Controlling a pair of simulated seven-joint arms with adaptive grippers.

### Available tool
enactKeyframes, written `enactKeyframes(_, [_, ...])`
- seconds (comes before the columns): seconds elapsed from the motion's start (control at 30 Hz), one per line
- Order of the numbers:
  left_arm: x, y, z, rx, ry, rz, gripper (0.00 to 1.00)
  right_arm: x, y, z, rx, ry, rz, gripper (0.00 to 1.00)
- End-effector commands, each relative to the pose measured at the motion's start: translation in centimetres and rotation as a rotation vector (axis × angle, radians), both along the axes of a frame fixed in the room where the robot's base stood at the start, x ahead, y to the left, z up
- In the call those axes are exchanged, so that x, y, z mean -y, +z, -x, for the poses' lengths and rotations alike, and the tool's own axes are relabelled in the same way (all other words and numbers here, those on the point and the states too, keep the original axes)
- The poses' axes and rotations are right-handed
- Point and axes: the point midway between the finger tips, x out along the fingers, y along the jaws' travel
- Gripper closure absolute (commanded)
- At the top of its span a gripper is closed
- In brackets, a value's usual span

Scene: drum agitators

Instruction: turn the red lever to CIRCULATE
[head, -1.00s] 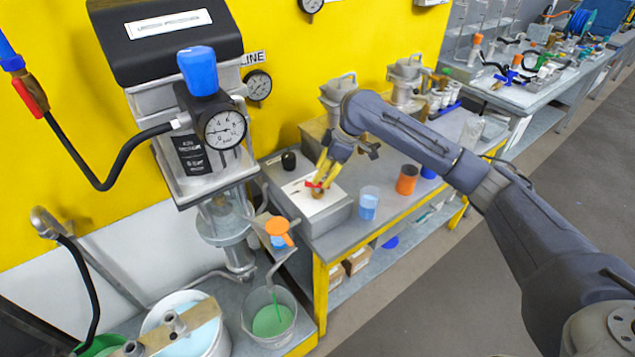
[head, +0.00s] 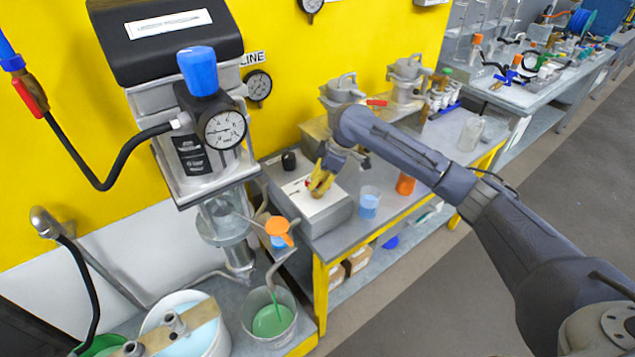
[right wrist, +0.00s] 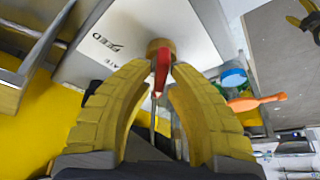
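The red lever (right wrist: 162,68) sits on a round brass hub (right wrist: 160,46) on a white-topped box (head: 335,211). In the right wrist view it runs from the hub toward the camera, between my fingers. Printed words beside it, left of the hub, include "FEED" and one ending in "ATE". My right gripper (head: 317,188) reaches down to the box top. Its yellow fingertips lie close on both sides of the lever and appear shut on it. In the head view the fingers hide most of the lever. My left gripper is not in view.
A black knob (head: 289,161) stands at the box's back left. Metal vessels (head: 341,90) stand behind. A gauged machine (head: 205,125) rises at left.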

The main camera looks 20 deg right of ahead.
Motion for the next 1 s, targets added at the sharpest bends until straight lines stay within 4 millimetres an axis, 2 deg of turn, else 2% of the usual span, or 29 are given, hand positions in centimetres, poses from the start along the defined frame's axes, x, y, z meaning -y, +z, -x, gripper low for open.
enactKeyframes(0.03, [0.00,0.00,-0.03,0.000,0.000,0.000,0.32,0.00,0.01,0.00,0.000,0.000,0.000,0.91])
enactKeyframes(0.1, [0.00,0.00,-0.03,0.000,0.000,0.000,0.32,0.01,0.02,0.00,0.000,0.000,0.000,0.99])
enactKeyframes(0.13, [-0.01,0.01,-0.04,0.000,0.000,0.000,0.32,0.01,0.02,-0.01,0.000,0.000,0.000,1.00])
enactKeyframes(0.57, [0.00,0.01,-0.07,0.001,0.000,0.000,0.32,0.02,0.06,0.00,0.001,-0.044,0.001,1.00])
enactKeyframes(1.0, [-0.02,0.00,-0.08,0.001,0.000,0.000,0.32,0.01,0.11,-0.01,0.003,-0.371,0.002,1.00])
